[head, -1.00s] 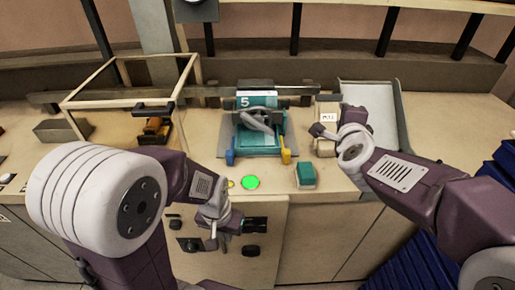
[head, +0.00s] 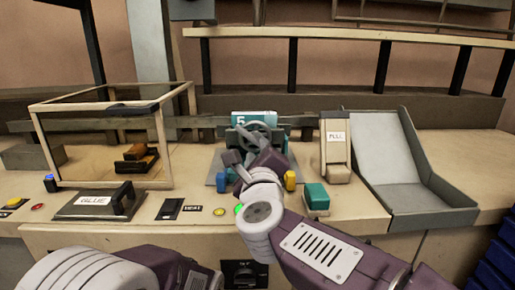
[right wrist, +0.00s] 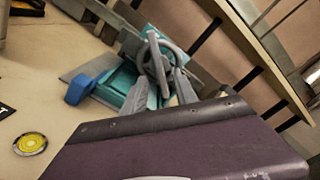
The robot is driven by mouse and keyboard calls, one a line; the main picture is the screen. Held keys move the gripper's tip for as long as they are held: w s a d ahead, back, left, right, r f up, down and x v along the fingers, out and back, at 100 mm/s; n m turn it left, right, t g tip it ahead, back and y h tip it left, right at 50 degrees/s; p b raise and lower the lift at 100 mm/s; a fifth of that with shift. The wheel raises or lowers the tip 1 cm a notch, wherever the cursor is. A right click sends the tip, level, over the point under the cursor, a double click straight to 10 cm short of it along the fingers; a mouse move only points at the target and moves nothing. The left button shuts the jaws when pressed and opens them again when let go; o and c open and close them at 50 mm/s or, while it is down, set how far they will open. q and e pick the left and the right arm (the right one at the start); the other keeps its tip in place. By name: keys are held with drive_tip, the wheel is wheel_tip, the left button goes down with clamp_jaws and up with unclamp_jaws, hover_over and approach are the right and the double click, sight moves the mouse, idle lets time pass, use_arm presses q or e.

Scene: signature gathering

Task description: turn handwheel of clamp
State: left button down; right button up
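The teal clamp (head: 254,118) marked 5 stands on the bench in the middle of the head view. Its grey handwheel (head: 262,129) faces me and is partly hidden by my right gripper (head: 241,149). In the right wrist view the handwheel (right wrist: 158,56) shows as a ring with spokes, just beyond the fingers. My right gripper (right wrist: 163,88) has its two grey fingers spread apart, close to the handwheel. I cannot tell whether they touch it. My left arm shows at the bottom left of the head view, but its gripper is out of view.
Blue (head: 221,182) and yellow (head: 290,180) handles flank the clamp's front. A teal-topped block (head: 316,196), a PLUG box (head: 336,150) and a grey tray (head: 402,188) stand to the right.

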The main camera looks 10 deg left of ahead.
sight(257, 143)
drive_tip(key=x, duration=0.4)
clamp_jaws()
